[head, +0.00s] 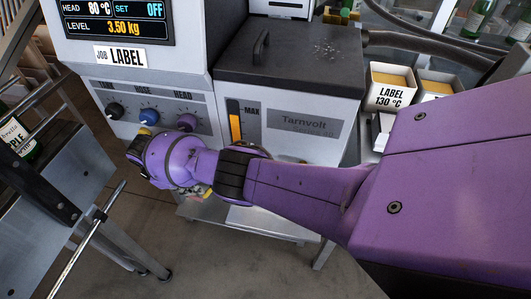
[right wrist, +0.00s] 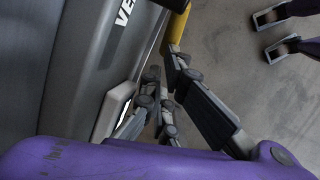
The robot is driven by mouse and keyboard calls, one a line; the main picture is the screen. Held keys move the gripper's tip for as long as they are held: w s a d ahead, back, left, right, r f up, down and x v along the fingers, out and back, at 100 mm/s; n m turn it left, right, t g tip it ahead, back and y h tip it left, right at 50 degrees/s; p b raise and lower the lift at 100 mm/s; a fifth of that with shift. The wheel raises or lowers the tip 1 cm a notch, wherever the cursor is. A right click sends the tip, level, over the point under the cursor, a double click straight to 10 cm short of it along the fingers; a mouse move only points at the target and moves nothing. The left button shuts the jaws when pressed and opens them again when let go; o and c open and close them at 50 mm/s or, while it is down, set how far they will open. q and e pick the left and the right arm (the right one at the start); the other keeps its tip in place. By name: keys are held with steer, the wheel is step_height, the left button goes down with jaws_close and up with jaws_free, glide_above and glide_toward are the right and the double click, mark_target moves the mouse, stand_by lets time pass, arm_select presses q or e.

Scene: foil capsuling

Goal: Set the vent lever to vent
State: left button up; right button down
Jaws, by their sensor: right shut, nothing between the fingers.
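The vent lever seems to be the yellow piece (right wrist: 178,30) at the top of the right wrist view, beside a grey machine panel with part of a word reading "VE". My right gripper (right wrist: 160,70) is shut and empty, with its fingers just below the yellow piece. I cannot tell whether they touch it. In the head view my right arm reaches in from the right, its wrist low in front of the machine. It hides the fingers and most of the lever area. A small yellow bit (head: 204,193) shows under the wrist. The lever's setting cannot be read. My left gripper is not in view.
The Tarnvolt machine (head: 310,152) has a display (head: 115,20), several knobs such as the blue one (head: 149,116), and an amber level window (head: 235,122). A metal stand (head: 50,190) is at the left. Open floor lies below.

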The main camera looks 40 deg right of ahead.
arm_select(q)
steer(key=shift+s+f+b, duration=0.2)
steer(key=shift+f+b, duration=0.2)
arm_select(e)
steer(key=shift+s+d+f, duration=0.15)
steer(key=shift+s+f, duration=0.05)
steer(key=shift+f, duration=0.3)
steer(key=shift+s+d+f, duration=0.2)
steer(key=shift+f, duration=0.25)
steer(key=shift+s+d+f, duration=0.15)
steer(key=shift+s+f, duration=0.05)
steer(key=shift+f, duration=0.3)
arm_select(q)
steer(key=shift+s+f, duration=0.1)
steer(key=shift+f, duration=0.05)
